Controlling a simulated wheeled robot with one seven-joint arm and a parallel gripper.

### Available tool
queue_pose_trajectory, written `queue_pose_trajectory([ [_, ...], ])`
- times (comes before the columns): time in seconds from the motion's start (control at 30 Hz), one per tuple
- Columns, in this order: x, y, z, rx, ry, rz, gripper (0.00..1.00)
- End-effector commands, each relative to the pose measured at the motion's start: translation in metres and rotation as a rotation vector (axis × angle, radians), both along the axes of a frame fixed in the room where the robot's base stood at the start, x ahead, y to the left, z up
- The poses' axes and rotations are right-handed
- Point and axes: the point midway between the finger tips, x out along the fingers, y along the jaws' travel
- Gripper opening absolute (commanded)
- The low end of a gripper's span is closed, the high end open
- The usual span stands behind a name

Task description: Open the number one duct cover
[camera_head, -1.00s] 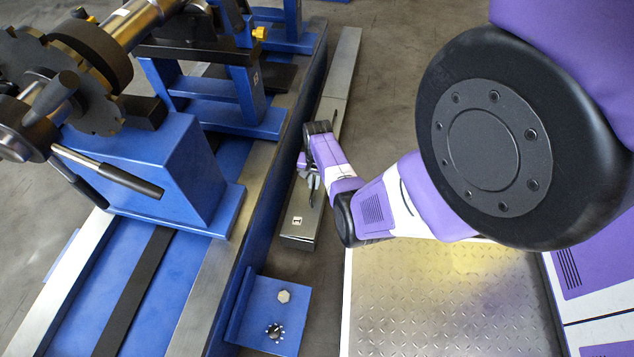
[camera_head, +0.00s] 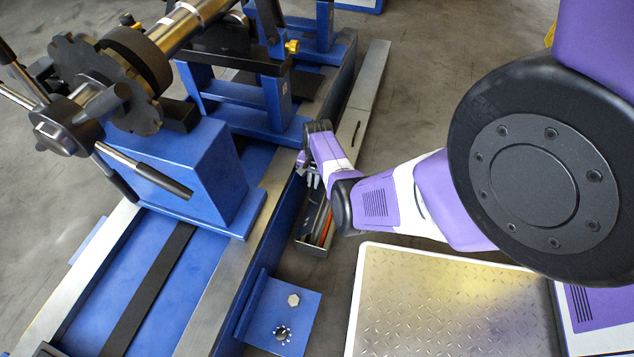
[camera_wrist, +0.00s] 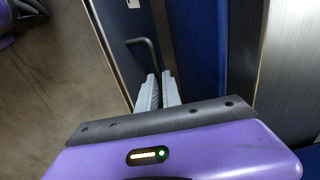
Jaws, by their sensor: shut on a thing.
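The near section of the floor duct (camera_head: 304,246) is open at the top, with red and orange cables (camera_head: 327,225) inside. In the wrist view, the number one cover (camera_wrist: 118,28) shows as a dark panel with a white label (camera_wrist: 133,3) at the picture's top edge and a bent black handle (camera_wrist: 146,44). My gripper (camera_wrist: 158,88) is shut on this handle. In the head view, my gripper (camera_head: 312,181) is beside the blue machine bed, above the open duct. The cover itself is mostly hidden there, and its exact tilt is unclear.
The blue machine bed (camera_head: 242,285) runs along the left of the duct. A farther covered duct section (camera_head: 368,80) continues behind my wrist. A blue bracket with a knob (camera_head: 283,312) stands near the duct's front end. A tread-plate platform (camera_head: 440,300) lies to the right.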

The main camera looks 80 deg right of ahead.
Motion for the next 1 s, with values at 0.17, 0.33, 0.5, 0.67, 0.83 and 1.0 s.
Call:
queue_pose_trajectory([
  [0.17, 0.0, 0.004, -0.004, 0.006, 0.003, 0.003, 0.0],
  [0.33, 0.0, 0.004, -0.004, 0.007, 0.004, 0.002, 0.0],
  [0.5, -0.001, 0.005, -0.005, 0.008, 0.005, 0.002, 0.13],
  [0.67, -0.001, 0.003, -0.003, 0.006, 0.004, 0.001, 0.31],
  [0.83, 0.0, 0.002, -0.002, 0.004, 0.004, 0.0, 0.31],
  [1.0, 0.0, 0.001, 0.006, 0.003, 0.003, 0.0, 0.31],
])
